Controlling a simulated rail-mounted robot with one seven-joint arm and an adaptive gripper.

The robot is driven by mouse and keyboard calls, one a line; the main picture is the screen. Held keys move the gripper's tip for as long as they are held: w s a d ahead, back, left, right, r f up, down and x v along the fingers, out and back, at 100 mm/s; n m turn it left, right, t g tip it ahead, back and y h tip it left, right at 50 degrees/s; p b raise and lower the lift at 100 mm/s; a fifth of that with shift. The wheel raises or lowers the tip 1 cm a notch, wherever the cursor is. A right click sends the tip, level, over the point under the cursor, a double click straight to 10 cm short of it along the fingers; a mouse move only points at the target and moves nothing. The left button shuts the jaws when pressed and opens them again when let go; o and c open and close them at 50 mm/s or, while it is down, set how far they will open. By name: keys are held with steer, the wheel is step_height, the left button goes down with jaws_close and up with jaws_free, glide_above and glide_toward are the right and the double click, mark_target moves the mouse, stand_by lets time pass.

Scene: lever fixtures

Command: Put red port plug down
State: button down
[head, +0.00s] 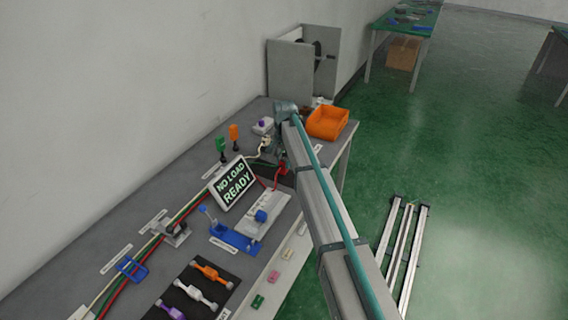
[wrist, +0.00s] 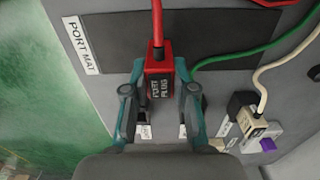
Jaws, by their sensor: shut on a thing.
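The red port plug (wrist: 158,78) is a red block marked "PORT PLUG" with a red cable running up from it in the wrist view. My gripper (wrist: 157,95) is shut on it, one teal finger on each side. The plug is over or at the near edge of the dark port mat (wrist: 108,38); I cannot tell whether it touches. In the head view the red plug (head: 283,168) shows beside my arm, and my gripper is mostly hidden behind the arm there.
A white plug (wrist: 248,116) with a white cable, a purple part (wrist: 268,144) and a green cable lie right of my gripper. An orange bin (head: 327,123) stands at the table's far end. A "NO LOAD READY" display (head: 233,184) stands near the mat.

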mark_target(284, 160)
steer(key=shift+f, duration=0.8)
steer(key=shift+f, duration=0.2)
steer(key=c, duration=0.9)
jaws_free()
steer(key=shift+c, duration=0.2)
steer(key=shift+r, duration=0.1)
step_height(284, 160, up, 12)
steer(key=shift+r+b, duration=0.1)
steer(key=shift+b, duration=1.05)
